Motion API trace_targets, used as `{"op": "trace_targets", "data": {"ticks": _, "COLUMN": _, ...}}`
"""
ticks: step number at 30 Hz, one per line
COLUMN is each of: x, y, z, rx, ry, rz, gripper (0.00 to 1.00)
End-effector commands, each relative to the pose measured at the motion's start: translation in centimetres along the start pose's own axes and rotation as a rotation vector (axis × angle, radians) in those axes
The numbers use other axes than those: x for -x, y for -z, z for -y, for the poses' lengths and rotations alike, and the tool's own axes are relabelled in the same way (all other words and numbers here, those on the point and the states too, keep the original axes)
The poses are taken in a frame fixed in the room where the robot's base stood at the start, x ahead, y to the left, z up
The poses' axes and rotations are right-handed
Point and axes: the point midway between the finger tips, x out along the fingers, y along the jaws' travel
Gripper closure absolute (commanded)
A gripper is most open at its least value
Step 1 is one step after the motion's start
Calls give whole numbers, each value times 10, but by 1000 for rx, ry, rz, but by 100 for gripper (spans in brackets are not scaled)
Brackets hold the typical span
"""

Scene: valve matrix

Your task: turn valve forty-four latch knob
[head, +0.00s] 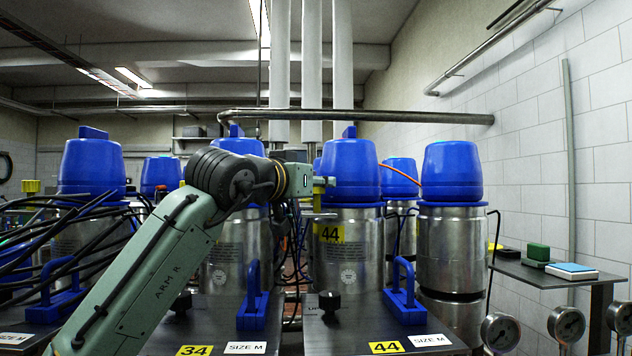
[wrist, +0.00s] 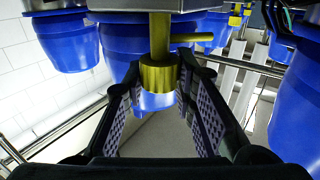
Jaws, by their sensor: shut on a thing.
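My gripper (wrist: 160,82) is shut on a yellow knob (wrist: 158,72) in the wrist view, with one finger on each side of it. The knob sits on a short yellow stem below a grey metal block, and a yellow side pin sticks out to the right. In the head view, my arm reaches to a yellow fitting (head: 325,182) beside the blue-capped steel canister (head: 348,255) with a yellow 44 label (head: 330,233). The fingers are too small to make out there. A black knob (head: 329,301) stands on the bench plate marked 44, apart from my gripper.
Blue handles (head: 403,293) stand on the bench plates, and another 34 plate label (head: 194,350) lies to the left. More blue-capped canisters (head: 452,190) stand around. Black cables hang at left. A side table (head: 556,277) and gauges (head: 567,325) are at right.

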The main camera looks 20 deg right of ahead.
Motion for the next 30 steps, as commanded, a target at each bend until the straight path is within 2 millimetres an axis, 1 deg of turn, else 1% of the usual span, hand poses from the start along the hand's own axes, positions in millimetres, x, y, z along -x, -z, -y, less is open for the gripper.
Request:
{"op": "trace_targets", "data": {"ticks": 1, "x": -1, "y": -1, "z": -3, "rx": 6, "ry": 7, "rz": -1, "gripper": 100}}
{"op": "trace_targets", "data": {"ticks": 7, "x": 0, "y": -1, "z": -1, "rx": 7, "ry": 69, "rz": -1, "gripper": 100}}
{"op": "trace_targets", "data": {"ticks": 16, "x": 0, "y": -1, "z": 0, "rx": 8, "ry": 76, "rz": 0, "gripper": 100}}
{"op": "trace_targets", "data": {"ticks": 17, "x": 0, "y": -1, "z": 0, "rx": 8, "ry": 76, "rz": 0, "gripper": 75}}
{"op": "trace_targets", "data": {"ticks": 26, "x": 0, "y": -1, "z": 1, "rx": 8, "ry": 77, "rz": -1, "gripper": 55}}
{"op": "trace_targets", "data": {"ticks": 30, "x": 0, "y": 0, "z": 1, "rx": 8, "ry": 78, "rz": -1, "gripper": 54}}
